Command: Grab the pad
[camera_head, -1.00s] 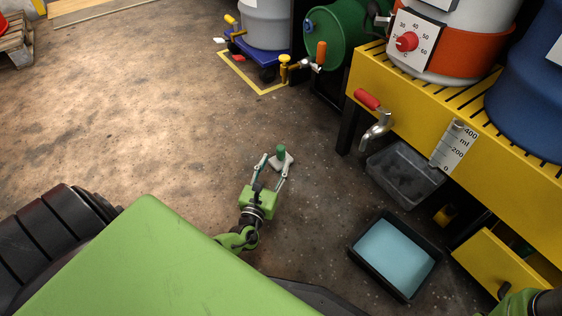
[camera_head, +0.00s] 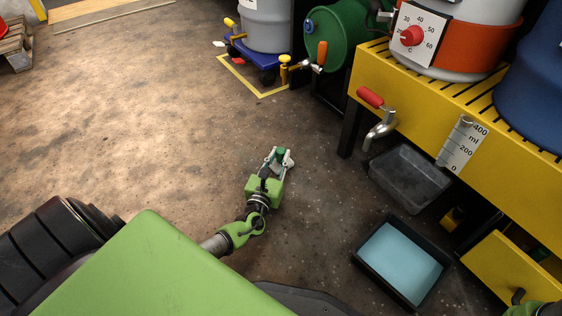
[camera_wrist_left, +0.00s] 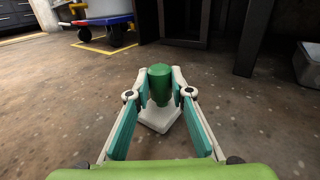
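The pad (camera_wrist_left: 158,119) has a pale, flat base and an upright green handle, and it sits on the floor. It also shows in the head view (camera_head: 289,161), partly hidden by my gripper. My left gripper (camera_wrist_left: 161,86) has its two fingers on either side of the green handle, with the tips closed in against it. The same gripper shows in the head view (camera_head: 272,166), low over the floor.
A black tray of blue liquid (camera_head: 400,262) and a grey bin (camera_head: 409,180) stand to the right.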

